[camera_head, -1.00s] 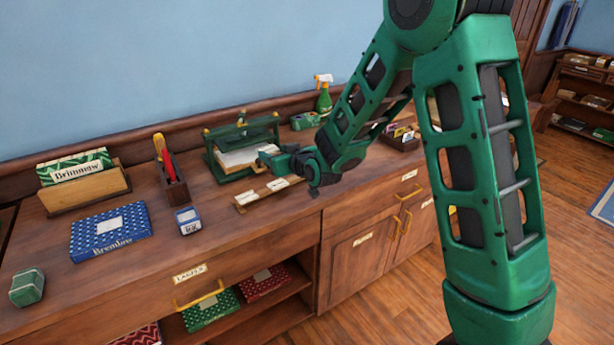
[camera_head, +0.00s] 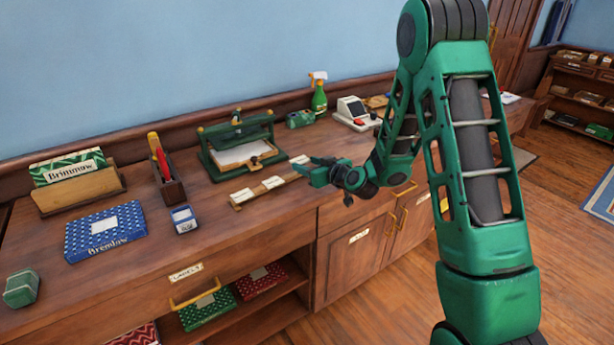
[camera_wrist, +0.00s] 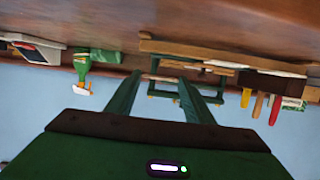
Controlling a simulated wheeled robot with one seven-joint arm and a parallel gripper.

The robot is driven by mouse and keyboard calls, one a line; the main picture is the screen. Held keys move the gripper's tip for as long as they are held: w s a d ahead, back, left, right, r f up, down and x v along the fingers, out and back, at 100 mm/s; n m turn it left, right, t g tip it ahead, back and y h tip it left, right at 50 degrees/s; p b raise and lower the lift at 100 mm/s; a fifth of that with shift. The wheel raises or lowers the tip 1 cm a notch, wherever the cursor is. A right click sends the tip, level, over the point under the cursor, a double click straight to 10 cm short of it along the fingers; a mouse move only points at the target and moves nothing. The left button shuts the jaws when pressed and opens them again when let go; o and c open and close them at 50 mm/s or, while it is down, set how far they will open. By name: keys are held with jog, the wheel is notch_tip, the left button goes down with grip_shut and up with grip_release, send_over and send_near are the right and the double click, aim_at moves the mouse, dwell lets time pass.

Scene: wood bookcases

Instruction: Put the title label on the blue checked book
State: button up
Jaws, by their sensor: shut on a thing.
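The blue checked book (camera_head: 85,241) lies flat on the counter at the left in the head view, marked "Bremlow", with a pale blank patch on its cover. A wooden strip (camera_head: 257,190) carries white title labels (camera_head: 243,195). My gripper (camera_head: 308,165) is by the strip's right end, far right of the book. It is shut on a small white title label (camera_head: 300,159), just above the strip; its exact grip is unclear. The wrist view, upside down, shows both fingers (camera_wrist: 160,82) with a pale sliver between the tips.
A green press (camera_head: 237,135) stands behind the strip. A stamp-like blue box (camera_head: 184,219), a tool holder (camera_head: 172,187) and a book stand (camera_head: 78,195) are around the blue book. A green box (camera_head: 21,288) is at front left. A spray bottle (camera_head: 319,97) stands at the back.

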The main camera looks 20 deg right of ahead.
jog(key=shift+d+f, duration=0.1)
jog(key=shift+f, duration=1.75)
jog(key=shift+f, duration=0.15)
jog(key=o, duration=1)
jog(key=v, duration=1)
jog(key=shift+s, duration=0.4)
